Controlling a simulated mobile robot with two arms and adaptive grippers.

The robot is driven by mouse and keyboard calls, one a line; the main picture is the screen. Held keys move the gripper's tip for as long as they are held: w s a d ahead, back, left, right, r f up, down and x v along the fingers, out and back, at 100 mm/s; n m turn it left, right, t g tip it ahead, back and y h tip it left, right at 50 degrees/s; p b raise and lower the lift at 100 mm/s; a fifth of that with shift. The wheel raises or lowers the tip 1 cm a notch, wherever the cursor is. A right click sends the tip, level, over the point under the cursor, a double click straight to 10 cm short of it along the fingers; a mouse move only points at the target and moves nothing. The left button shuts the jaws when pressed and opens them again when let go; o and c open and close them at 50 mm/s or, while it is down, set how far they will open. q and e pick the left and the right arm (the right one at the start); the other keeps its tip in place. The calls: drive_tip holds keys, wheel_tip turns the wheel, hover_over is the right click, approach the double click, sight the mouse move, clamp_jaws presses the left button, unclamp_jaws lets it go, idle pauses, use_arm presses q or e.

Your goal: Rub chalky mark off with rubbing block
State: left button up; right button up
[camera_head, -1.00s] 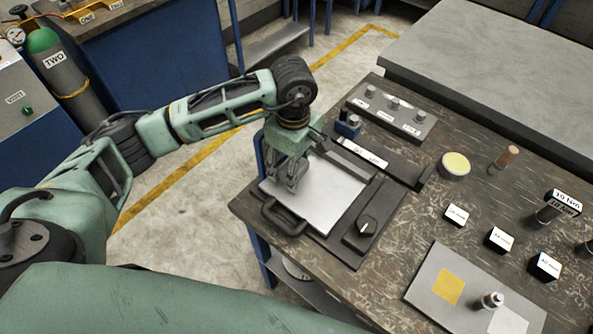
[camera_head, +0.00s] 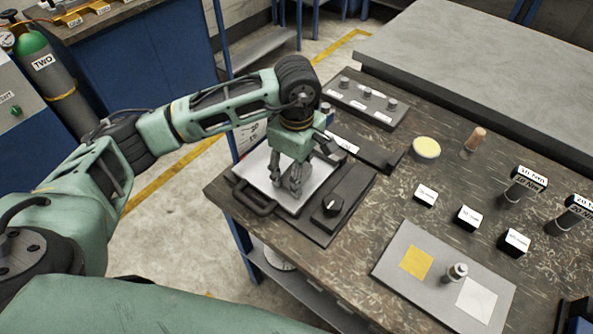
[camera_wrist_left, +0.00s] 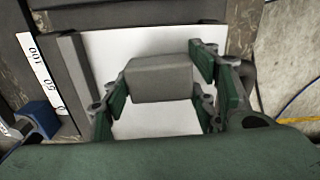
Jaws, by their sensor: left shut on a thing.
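My left gripper (camera_head: 291,188) is shut on a grey rubbing block. The block (camera_wrist_left: 160,82) shows between its two fingers in the left wrist view; in the head view the fingers hide most of it. The gripper points down over a white plate (camera_head: 258,170), which also shows in the left wrist view (camera_wrist_left: 110,52). I cannot tell whether the block touches the plate. I cannot make out a chalky mark; the block and gripper cover part of the plate. My right gripper is not in view.
A round yellow-topped tin (camera_head: 426,148), small labelled blocks (camera_head: 469,217) and a grey board (camera_head: 400,240) stand to the right. The bench's left edge is close.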

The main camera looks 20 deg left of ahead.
use_arm(q)
drive_tip(key=r, duration=0.1)
drive_tip(key=r+p, duration=0.1)
drive_tip(key=r, duration=0.1)
drive_tip(key=shift+s+d, duration=0.1)
drive_tip(key=shift+d, duration=0.3)
drive_tip(key=shift+a+r+p, duration=0.25)
drive_tip(key=shift+r+p, duration=0.35)
drive_tip(key=shift+r, duration=0.5)
drive_tip(key=shift+d+r+p, duration=0.15)
drive_tip(key=shift+r+p, duration=0.2)
drive_tip(key=shift+r, duration=0.45)
drive_tip(key=shift+r+p, duration=0.3)
drive_tip(key=shift+r, duration=0.4)
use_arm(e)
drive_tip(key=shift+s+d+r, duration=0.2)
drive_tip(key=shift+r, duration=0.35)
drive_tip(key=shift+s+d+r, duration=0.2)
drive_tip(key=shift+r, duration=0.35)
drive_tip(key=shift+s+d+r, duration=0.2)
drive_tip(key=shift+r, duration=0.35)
